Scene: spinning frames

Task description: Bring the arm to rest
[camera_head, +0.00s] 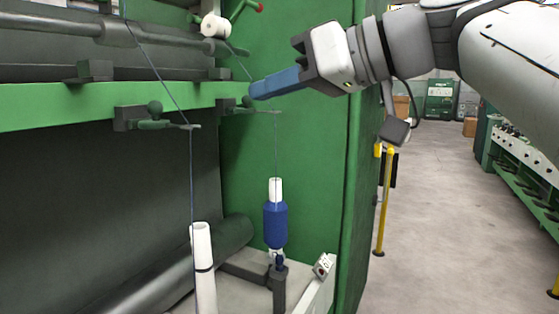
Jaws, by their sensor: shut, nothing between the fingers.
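My gripper (254,93) comes in from the upper right on my white and grey arm. Its blue fingers are shut with nothing between them. They point left and slightly down, in front of the green machine panel (300,150). The fingertips appear close to a small dark guide lever (240,106) on the green rail; whether they touch it cannot be told. Below stands a spindle with a blue yarn bobbin (275,222), a thin thread rising from it.
A white empty tube (203,265) stands at the lower left with a dark thread running up past another guide (155,120). A green rail (60,108) crosses the left side. A yellow post (384,205) stands right of the panel. The floor (440,220) beyond is open.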

